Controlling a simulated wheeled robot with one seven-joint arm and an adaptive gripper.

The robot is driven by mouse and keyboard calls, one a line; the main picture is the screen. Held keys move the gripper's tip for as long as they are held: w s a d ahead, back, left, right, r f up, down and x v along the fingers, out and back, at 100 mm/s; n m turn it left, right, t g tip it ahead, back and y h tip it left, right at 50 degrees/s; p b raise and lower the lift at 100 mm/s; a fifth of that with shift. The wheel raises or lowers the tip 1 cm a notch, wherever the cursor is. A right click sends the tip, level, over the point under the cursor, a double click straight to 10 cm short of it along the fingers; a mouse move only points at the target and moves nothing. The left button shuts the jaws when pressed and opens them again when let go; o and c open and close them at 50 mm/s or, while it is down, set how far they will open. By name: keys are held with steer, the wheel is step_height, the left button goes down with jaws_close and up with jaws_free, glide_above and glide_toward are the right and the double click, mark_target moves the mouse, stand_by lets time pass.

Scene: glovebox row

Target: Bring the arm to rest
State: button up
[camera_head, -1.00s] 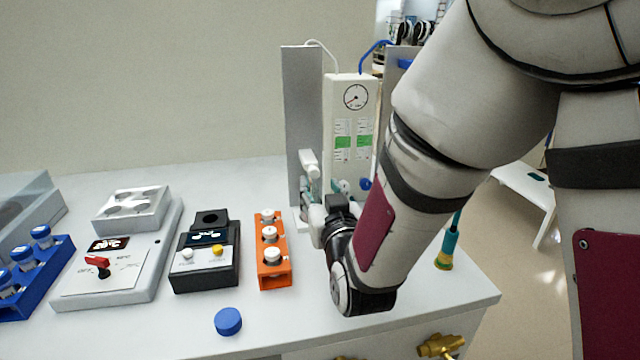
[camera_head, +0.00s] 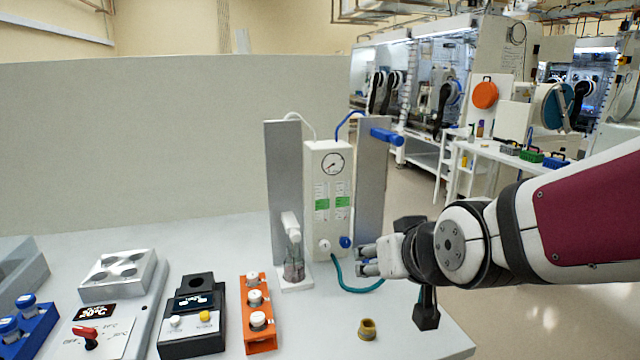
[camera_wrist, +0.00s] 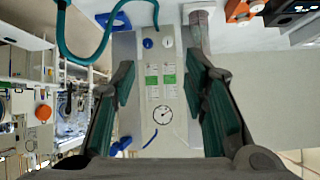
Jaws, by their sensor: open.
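My gripper (camera_head: 368,259) is at the right of the bench, just in front of the white gauge unit (camera_head: 328,200), with its fingers pointing left. My arm reaches in from the right edge. In the wrist view my gripper (camera_wrist: 168,95) is open, its two dark green-padded fingers spread wide. Nothing is between the pads except the view of the gauge unit (camera_wrist: 160,90) behind. A teal hose (camera_head: 362,288) curves from the unit below my fingers.
A grey panel with a clear vessel (camera_head: 294,262) stands left of the unit. An orange rack (camera_head: 257,328) with white-capped vials, a black device (camera_head: 192,335) and a blue rack (camera_head: 35,330) line the bench. A brass-coloured fitting (camera_head: 367,330) stands near the front right. The aisle at right is open.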

steer(key=s+d+r+g+p, duration=0.1)
steer(key=s+d+g, duration=0.1)
steer(key=s, duration=0.6)
steer(key=s+d+r+m+g+h+p, duration=0.1)
steer(key=s+d, duration=0.3)
steer(key=s, duration=0.4)
steer(key=s+d+r+g+h+p, duration=0.1)
steer(key=s+d+r+g, duration=0.1)
steer(key=s, duration=0.6)
steer(key=shift+d+m+g+p, duration=0.4)
steer(key=shift+d+g, duration=0.1)
steer(key=shift+d, duration=0.35)
steer(key=shift+w, duration=0.1)
